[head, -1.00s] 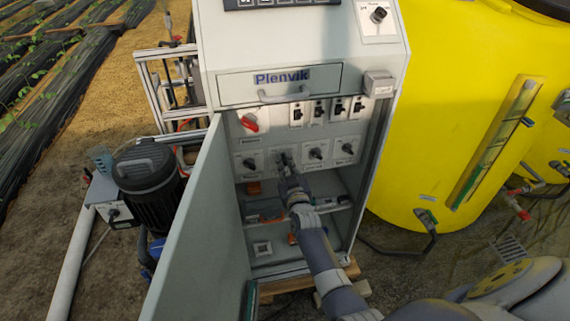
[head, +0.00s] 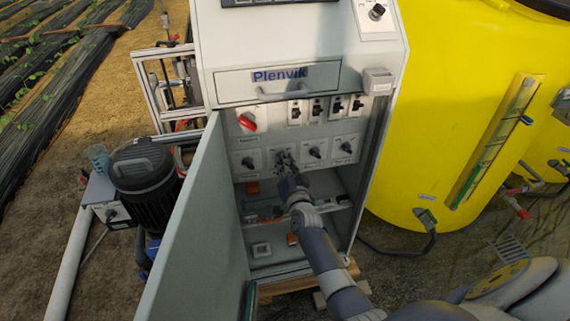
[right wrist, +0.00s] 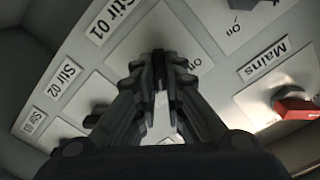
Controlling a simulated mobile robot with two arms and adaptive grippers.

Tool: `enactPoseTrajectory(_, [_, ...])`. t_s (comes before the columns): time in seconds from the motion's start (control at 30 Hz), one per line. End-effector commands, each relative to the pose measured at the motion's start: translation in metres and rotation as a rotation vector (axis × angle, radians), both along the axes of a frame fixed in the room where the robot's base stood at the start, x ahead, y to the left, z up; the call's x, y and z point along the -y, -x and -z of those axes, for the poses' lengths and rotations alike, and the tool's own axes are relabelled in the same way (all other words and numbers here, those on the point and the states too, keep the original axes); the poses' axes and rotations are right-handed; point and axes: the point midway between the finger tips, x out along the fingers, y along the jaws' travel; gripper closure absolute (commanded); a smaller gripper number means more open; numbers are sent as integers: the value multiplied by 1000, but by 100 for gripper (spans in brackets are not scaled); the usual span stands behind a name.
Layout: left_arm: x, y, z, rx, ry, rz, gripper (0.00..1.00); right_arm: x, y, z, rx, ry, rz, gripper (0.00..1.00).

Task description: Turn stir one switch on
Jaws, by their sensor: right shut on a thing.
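The stir one switch sits on a white plate (right wrist: 190,35) labelled "Stir 01" in the right wrist view. In the head view it is second from the left in the lower switch row inside the open cabinet. My right gripper (right wrist: 158,68) is shut on its dark knob, and the fingers hide most of it. An "On" mark shows on the plate beside the fingertips. I cannot tell which way the knob points. In the head view the right gripper (head: 284,160) reaches into the cabinet from below right. My left gripper is not in view.
The red mains switch (head: 248,121) is above left of the gripper. Other dark rotary switches (head: 315,152) stand close on both sides. The cabinet door (head: 190,235) is open on the left. A yellow tank (head: 450,110) stands right.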

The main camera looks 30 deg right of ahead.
Motion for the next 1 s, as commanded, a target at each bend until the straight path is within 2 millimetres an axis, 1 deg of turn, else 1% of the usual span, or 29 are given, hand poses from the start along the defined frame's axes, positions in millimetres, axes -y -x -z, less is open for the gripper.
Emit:
enactPoseTrajectory(0.03, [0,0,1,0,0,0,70,2,-2,-7,19,-17,2,100])
enactPoseTrajectory(0.33, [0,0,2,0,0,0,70,2,-2,-7,41,-100,1,100])
enactPoseTrajectory(0.8, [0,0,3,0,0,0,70,2,-3,-8,45,-112,3,100])
enactPoseTrajectory(0.83, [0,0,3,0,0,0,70,2,-3,-8,45,-112,3,86])
enactPoseTrajectory(0.9, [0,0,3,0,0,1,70,2,-2,-8,45,-112,2,70])
enactPoseTrajectory(1.0, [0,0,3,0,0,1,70,3,-2,-7,43,-112,2,70])
